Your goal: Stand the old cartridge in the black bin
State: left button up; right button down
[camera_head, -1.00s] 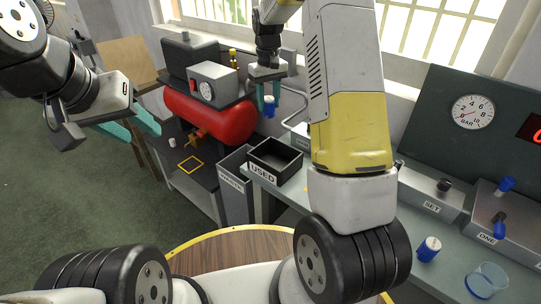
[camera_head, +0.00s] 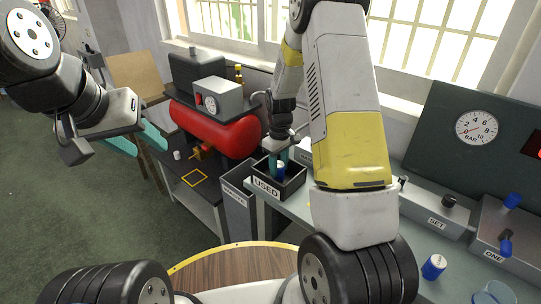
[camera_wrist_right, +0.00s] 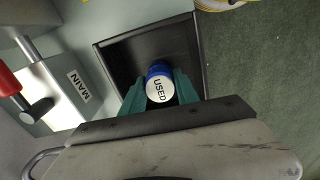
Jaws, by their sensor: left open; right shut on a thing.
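The old cartridge (camera_wrist_right: 159,88), blue with a white end marked "USED", is between the teal fingers of my right gripper (camera_wrist_right: 159,92) in the right wrist view. Whether the cartridge touches the bin floor I cannot tell. The black bin also shows in the right wrist view (camera_wrist_right: 118,62). My left gripper (camera_head: 140,143) is open and empty, off to the left, well away from the bin.
The bin stands at the left end of the grey bench, next to a grey waste container (camera_head: 236,205). A red tank (camera_head: 215,128) is behind to the left. Another blue and white cartridge (camera_head: 433,267) and a clear cup (camera_head: 490,297) stand at the right.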

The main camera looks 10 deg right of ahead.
jog(key=shift+f, duration=0.45)
jog(key=shift+f, duration=0.15)
jog(key=c, duration=0.9)
grip_release()
notch_tip(320, 180, up, 13)
notch_tip(320, 180, up, 7)
jog(key=m+t, duration=0.1)
send_over(279, 166)
jog(key=s, duration=0.4)
jog(key=s+r+m+t, duration=0.1)
jog(key=s+r, duration=0.2)
jog(key=s, duration=0.3)
jog(key=s+a+r+m+t+y, duration=0.1)
jog(key=s+r+m+t, duration=0.1)
jog(key=s+r, duration=0.2)
jog(key=s+a+r+m+t+y, duration=0.1)
jog(key=s+r, duration=0.3)
jog(key=s, duration=0.6)
jog(key=shift+s+a+r+m+t, duration=0.1)
jog(key=shift+m+t, duration=0.5)
jog(key=shift+m, duration=0.1)
